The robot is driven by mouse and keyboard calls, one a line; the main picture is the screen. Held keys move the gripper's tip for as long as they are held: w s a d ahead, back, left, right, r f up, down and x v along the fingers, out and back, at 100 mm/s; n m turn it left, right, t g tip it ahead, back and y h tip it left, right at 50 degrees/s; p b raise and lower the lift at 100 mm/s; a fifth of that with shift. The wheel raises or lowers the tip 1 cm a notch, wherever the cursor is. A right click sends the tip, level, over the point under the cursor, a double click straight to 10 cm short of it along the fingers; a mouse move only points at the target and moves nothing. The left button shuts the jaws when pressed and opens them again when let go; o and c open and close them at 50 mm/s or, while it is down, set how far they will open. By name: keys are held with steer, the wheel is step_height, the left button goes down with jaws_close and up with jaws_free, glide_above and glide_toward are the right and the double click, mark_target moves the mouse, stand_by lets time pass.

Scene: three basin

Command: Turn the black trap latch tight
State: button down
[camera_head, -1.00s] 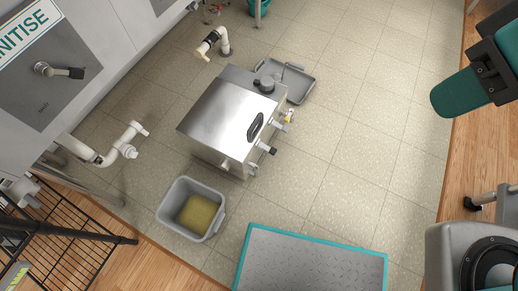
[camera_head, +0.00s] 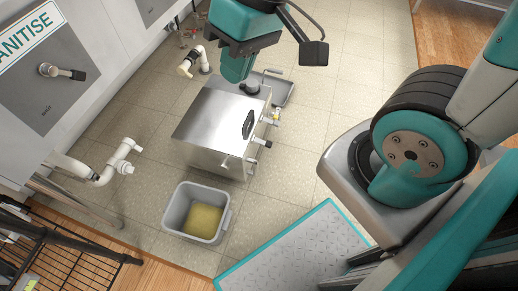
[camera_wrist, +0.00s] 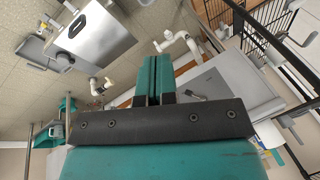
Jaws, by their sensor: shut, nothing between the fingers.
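The steel trap box (camera_head: 205,125) stands on the tiled floor, with a dark handle (camera_head: 248,124) on its lid. The black latch (camera_head: 264,143) sticks out from the box's right side, between a yellow-marked latch (camera_head: 275,114) and a pale one (camera_head: 250,160). My gripper (camera_head: 234,74) hangs above the far end of the box, pointing down, apart from the black latch. Its teal fingers are together and empty, as the wrist view (camera_wrist: 154,58) also shows. The box (camera_wrist: 100,42) lies at upper left in that view; I cannot make out the black latch there.
White pipes (camera_head: 112,165) stick out at left. Floor right of the box is clear.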

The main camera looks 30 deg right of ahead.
steer(key=w+d+f+m+h+b, duration=0.1)
steer(key=w+d+f+m+b, duration=0.25)
steer(key=f, duration=0.45)
steer(key=w+d+f+m+t+h+b, duration=0.1)
steer(key=w+d+f+m+b, duration=0.2)
steer(key=f, duration=0.4)
steer(key=w+d+f+m+b, duration=0.1)
steer(key=w+f+b, duration=0.25)
steer(key=f, duration=0.45)
steer(key=m+t+h+b, duration=0.1)
steer(key=m+h+b, duration=0.4)
steer(key=b, duration=0.6)
glide_toward(269, 144)
steer(key=shift+m+y, duration=0.5)
steer(key=shift+m, duration=0.15)
steer(key=d+f+b, duration=0.1)
steer(key=f+b, duration=0.1)
steer(key=w+f+b, duration=0.1)
steer(key=b, duration=0.2)
steer(key=d+f+b, duration=0.1)
steer(key=f+b, duration=0.1)
steer(key=shift+w+d+f+b, duration=0.25)
steer(key=shift+d+f+b, duration=0.1)
steer(key=shift+d, duration=0.05)
steer(key=shift+w+a+f+b, duration=0.15)
steer(key=shift+f+b, duration=0.15)
steer(key=shift+f, duration=0.15)
steer(key=shift+a, duration=0.1)
